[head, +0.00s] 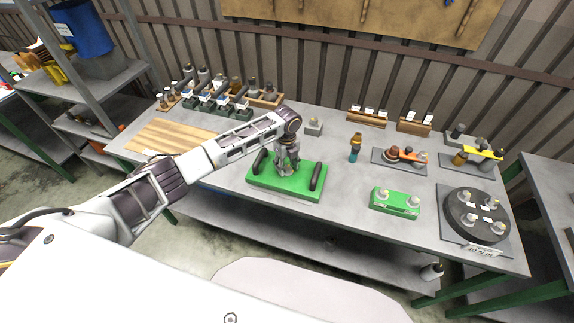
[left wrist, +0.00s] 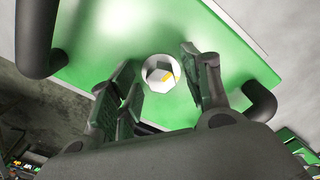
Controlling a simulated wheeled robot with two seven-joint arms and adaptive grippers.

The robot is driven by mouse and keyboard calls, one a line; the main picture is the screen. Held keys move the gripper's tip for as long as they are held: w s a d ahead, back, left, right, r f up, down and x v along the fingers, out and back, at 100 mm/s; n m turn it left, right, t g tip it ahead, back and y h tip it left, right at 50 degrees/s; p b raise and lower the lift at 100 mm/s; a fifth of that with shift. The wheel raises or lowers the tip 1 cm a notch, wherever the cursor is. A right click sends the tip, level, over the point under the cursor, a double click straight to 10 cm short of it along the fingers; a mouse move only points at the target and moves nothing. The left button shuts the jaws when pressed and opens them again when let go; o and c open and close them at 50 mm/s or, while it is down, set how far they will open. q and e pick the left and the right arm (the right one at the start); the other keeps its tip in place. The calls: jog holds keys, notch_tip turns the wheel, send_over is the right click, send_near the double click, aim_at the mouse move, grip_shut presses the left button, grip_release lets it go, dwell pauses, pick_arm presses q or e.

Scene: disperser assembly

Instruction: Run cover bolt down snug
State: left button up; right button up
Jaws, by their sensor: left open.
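The green cover (head: 285,190) lies on the grey table with a dark upright handle (head: 316,177) near each end. In the left wrist view the green cover (left wrist: 115,38) fills the upper part. The pale cover bolt head (left wrist: 159,72) shows near its middle, with a small yellow mark. My left gripper (head: 287,167) points down over the cover's middle. In the left wrist view its open fingers (left wrist: 160,70) stand on either side of the bolt head, with gaps; contact cannot be seen. In the head view the bolt is hidden by the gripper. My right gripper is in neither view.
A green block with two pale knobs (head: 395,202) and a dark round fixture (head: 477,218) stand to the right. A teal-and-orange tool (head: 355,148) stands behind. A small grey block (head: 314,126) is behind the gripper. A wooden board (head: 165,137) lies left.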

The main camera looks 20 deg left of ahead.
aim_at(287, 167)
pick_arm(q)
notch_tip(287, 167, up, 12)
dwell(0.7)
dwell(0.4)
